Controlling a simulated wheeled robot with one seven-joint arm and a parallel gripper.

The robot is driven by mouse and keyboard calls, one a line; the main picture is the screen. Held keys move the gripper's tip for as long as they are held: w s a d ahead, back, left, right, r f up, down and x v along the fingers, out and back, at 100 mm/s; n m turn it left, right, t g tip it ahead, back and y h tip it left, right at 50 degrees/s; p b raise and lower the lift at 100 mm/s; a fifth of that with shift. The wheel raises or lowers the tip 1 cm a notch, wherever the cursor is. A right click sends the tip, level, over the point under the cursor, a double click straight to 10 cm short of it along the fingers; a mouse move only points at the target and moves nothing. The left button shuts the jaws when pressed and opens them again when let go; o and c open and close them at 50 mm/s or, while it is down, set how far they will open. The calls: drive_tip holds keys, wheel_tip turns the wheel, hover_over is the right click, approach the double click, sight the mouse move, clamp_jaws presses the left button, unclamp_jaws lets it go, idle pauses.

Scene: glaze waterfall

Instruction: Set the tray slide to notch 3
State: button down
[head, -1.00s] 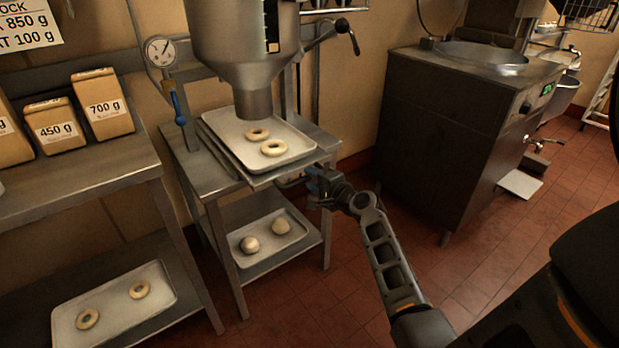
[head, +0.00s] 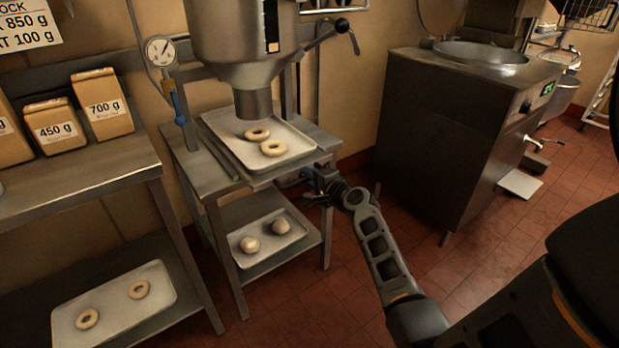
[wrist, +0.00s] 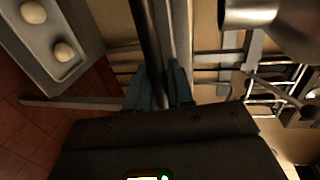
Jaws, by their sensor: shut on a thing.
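The tray slide (head: 263,180) sits on the steel stand under the hopper's spout (head: 254,103). It bears a metal tray (head: 297,142) with two dough rings (head: 257,133) on it. My gripper (head: 322,178) is at the slide's front right corner. In the wrist view my fingers (wrist: 160,92) are closed around a long, dark bar (wrist: 150,40), which looks like the slide's front bar. The notch marks and the slide's setting cannot be made out. The grip itself is small and dark in the head view.
A lower shelf holds a tray with two dough balls (head: 250,244). A shelf with paper bags (head: 103,105) stands at left, another ring tray (head: 110,310) below. A dark steel machine (head: 450,140) stands at right. Tiled floor (head: 310,290) is open in front.

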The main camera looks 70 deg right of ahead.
drive_tip(key=shift+s, duration=0.1)
drive_tip(key=f+v, duration=0.2)
drive_tip(key=v, duration=0.8)
drive_tip(key=shift+s+a+b, duration=0.3)
drive_tip(key=shift+s+b, duration=0.15)
drive_tip(key=shift+f, duration=0.1)
drive_tip(key=c, duration=1.2)
unclamp_jaws()
drive_tip(key=shift+b+v, duration=0.35)
drive_tip(key=shift+v, duration=3.55)
